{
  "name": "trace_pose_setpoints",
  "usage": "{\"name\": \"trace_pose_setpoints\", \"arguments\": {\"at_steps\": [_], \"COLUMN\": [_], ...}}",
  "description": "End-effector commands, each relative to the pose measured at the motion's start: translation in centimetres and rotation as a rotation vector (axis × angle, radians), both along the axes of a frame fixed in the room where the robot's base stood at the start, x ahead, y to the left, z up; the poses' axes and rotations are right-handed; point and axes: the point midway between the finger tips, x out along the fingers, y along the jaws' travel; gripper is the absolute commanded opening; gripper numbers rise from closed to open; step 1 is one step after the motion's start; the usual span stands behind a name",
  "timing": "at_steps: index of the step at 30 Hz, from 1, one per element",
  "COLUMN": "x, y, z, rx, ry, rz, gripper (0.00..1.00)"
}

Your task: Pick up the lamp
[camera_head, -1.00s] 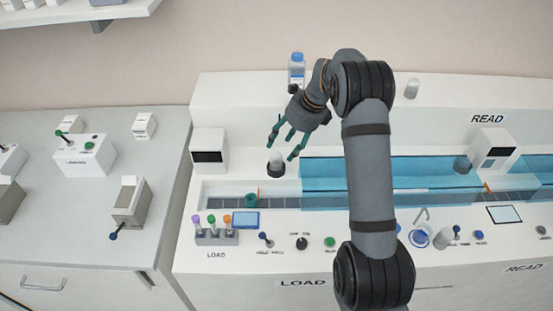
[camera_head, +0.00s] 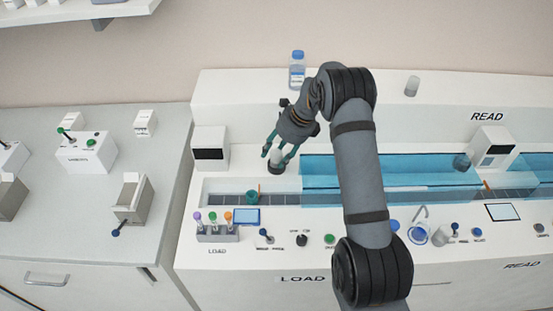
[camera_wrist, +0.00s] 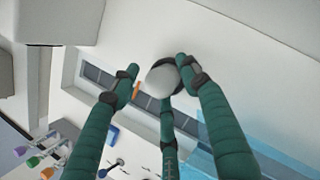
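What looks like the lamp, a small pale dome on a dark base (camera_head: 277,167), stands upright on the white machine, left of the blue-covered track. In the wrist view its pale rounded top (camera_wrist: 161,81) shows between my fingers. My gripper (camera_head: 277,157) is above and around it, pointing down, with its green fingers spread. In the wrist view my gripper (camera_wrist: 157,78) has a clear gap between the left finger and the lamp. The right finger overlaps the lamp's edge; I cannot tell if it touches.
A blue-labelled bottle (camera_head: 297,70) stands behind my gripper. A rack (camera_head: 217,234) with several coloured-cap tubes sits at front left. A white block with a dark screen (camera_head: 209,150) stands left of the lamp. A clear blue cover (camera_head: 400,172) lies to the right.

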Motion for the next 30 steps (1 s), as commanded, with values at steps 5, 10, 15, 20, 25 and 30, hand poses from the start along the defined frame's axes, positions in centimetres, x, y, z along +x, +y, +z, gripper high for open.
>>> {"name": "trace_pose_setpoints", "arguments": {"at_steps": [5,10,15,20,25,30], "x": [0.0,0.1,0.1,0.2,0.3,0.4], "y": [0.0,0.0,0.1,0.1,0.2,0.2], "z": [0.0,0.1,0.1,0.1,0.6,3.1], "rx": [0.000,0.000,0.001,0.001,0.003,0.003], "ry": [0.000,-0.002,-0.004,-0.006,-0.008,-0.014], "rz": [0.000,-0.001,0.000,0.000,0.000,0.000], "gripper": [0.33,0.23,0.14,0.10,0.10,0.10]}}
